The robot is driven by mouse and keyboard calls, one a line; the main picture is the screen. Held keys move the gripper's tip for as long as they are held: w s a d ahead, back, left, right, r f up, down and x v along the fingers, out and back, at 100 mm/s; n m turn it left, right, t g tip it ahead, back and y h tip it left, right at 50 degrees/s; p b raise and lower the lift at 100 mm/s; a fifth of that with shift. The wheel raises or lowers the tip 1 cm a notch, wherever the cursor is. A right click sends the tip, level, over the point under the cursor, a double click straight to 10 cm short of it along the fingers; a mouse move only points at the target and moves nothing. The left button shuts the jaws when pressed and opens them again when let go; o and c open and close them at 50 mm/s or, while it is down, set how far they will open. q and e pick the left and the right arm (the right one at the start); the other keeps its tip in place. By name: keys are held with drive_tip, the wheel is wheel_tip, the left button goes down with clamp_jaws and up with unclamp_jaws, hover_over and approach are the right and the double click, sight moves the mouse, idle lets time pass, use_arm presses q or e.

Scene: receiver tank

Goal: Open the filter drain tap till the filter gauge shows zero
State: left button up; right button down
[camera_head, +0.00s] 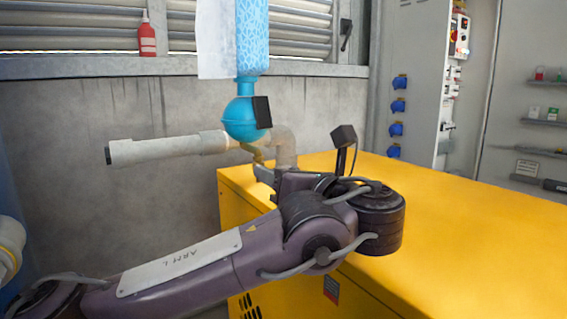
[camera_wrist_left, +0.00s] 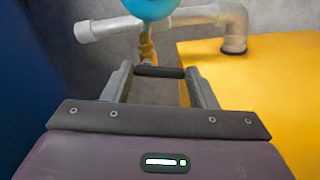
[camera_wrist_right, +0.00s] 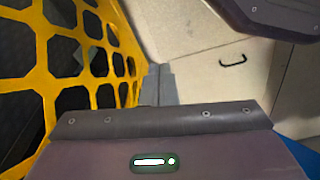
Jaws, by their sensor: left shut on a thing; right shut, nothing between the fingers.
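The blue filter (camera_head: 247,115), a round bowl under a patterned cylinder, hangs beside the yellow unit. A black square part (camera_head: 262,112) sits on the bowl's right side; it may be the gauge, but no dial face or reading shows. A brass drain tap (camera_head: 255,152) hangs below the bowl and also shows in the left wrist view (camera_wrist_left: 147,48). My left gripper (camera_head: 265,172) is shut on the tap's black handle (camera_wrist_left: 160,72), which lies crosswise between its fingers. My right gripper (camera_wrist_right: 160,84) is shut and empty, away from the filter.
A grey pipe (camera_head: 165,148) runs left from the filter, and an elbow pipe goes down to the yellow unit (camera_head: 470,215). A red bottle (camera_head: 147,38) stands on the ledge. A yellow mesh guard (camera_wrist_right: 90,60) is left of my right gripper, with a pale cabinet (camera_wrist_right: 225,90) beyond.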

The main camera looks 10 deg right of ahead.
drive_tip(key=s+d+f+p, duration=0.2)
drive_tip(key=s+f, duration=0.2)
drive_tip(key=f, duration=0.1)
use_arm(q)
drive_tip(key=shift+s+a+f+m+b, duration=0.15)
drive_tip(key=shift+m+b, duration=0.35)
drive_tip(key=shift+m, duration=1.35)
drive_tip(key=shift+a+f+m+b, duration=0.15)
drive_tip(key=shift+m+b, duration=0.4)
drive_tip(key=shift+m, duration=1.25)
drive_tip(key=shift+s+a+f+m+b, duration=0.15)
drive_tip(key=shift+m+b, duration=0.35)
drive_tip(key=shift+m, duration=1.35)
use_arm(e)
drive_tip(key=w+a+r, duration=0.2)
drive_tip(key=w+r, duration=0.2)
drive_tip(key=r, duration=0.2)
drive_tip(key=shift+w+a, duration=0.15)
use_arm(q)
drive_tip(key=shift+w+d, duration=0.1)
drive_tip(key=shift+w, duration=0.05)
